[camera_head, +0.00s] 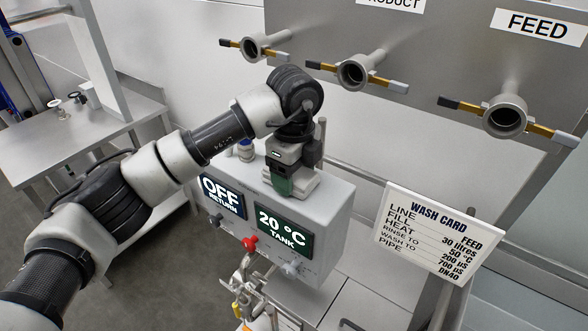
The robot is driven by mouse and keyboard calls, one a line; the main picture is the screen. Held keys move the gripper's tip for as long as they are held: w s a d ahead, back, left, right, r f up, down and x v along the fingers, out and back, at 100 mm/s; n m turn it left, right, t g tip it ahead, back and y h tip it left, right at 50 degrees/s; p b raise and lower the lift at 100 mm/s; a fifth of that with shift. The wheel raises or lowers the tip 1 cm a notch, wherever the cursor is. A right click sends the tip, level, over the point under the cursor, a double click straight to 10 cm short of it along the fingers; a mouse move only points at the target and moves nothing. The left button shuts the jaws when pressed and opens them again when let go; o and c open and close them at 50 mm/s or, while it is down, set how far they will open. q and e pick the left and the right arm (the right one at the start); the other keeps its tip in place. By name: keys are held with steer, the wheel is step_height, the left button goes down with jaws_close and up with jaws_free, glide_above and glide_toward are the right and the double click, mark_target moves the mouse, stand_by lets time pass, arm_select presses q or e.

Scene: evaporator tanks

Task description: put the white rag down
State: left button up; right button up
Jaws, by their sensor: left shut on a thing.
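My left arm comes in from the left and reaches over the top of the grey control box (330,205). My left gripper (284,184) points down at the box top, with a green part at its lower end. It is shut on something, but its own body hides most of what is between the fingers. Whether the gripper touches the box top cannot be told. My right gripper is not in view.
The box front has an OFF RETURN display (222,196) and a 20 °C TANK display (284,232). A wash card (428,232) stands to the right. Pipe ports, one a FEED port (505,116), stick out above. A steel table (70,135) at the left has free room.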

arm_select(q)
steer(key=shift+f, duration=0.1)
steer(key=o, duration=0.5)
steer(key=shift+f, duration=0.1)
steer(key=o, duration=0.4)
steer(key=shift+o, duration=0.2)
